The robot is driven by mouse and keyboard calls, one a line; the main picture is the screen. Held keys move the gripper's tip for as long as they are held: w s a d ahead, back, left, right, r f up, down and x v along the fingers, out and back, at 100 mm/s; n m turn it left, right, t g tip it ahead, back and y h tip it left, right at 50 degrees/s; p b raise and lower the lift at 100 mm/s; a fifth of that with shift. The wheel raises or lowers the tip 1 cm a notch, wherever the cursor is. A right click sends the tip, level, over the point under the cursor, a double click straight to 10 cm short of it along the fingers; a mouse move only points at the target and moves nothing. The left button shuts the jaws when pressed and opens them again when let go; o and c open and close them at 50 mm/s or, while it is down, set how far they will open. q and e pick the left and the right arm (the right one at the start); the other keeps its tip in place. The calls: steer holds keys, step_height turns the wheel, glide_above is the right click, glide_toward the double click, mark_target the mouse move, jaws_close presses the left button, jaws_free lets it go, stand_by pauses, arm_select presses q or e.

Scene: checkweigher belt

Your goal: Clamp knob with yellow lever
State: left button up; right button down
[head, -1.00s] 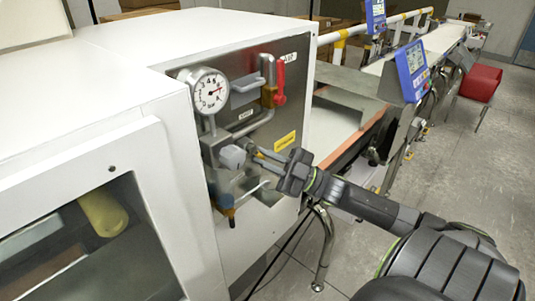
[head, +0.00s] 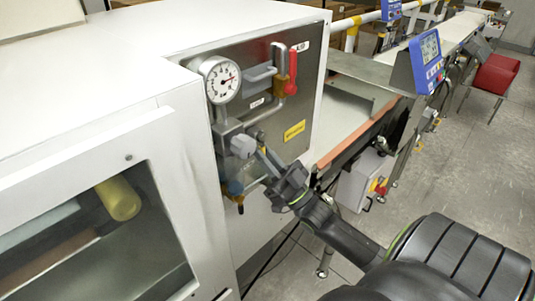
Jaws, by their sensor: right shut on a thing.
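My right gripper (head: 265,161) reaches from the lower right to the steel valve panel, with its fingers closed beside a grey knob (head: 243,146). A small bit of yellow, likely the yellow lever (head: 264,150), shows at its fingers. The fingers hide most of it, so its angle cannot be told. The knob sits on the grey regulator body below a round pressure gauge (head: 221,80). A bluish bowl with a brass-coloured end (head: 239,199) hangs under it. My left gripper is not in view.
A yellow label (head: 294,132) is right of the regulator. The belt (head: 345,127) and blue display (head: 425,62) lie further right.

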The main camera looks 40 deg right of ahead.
steer(key=shift+f, duration=0.1)
stand_by(0.3)
steer(key=c, duration=1.5)
jaws_free()
steer(key=shift+o, duration=0.2)
steer(key=b+v, duration=0.6)
steer(key=v, duration=1.1)
steer(key=shift+s, duration=0.2)
steer(key=shift+f, duration=0.15)
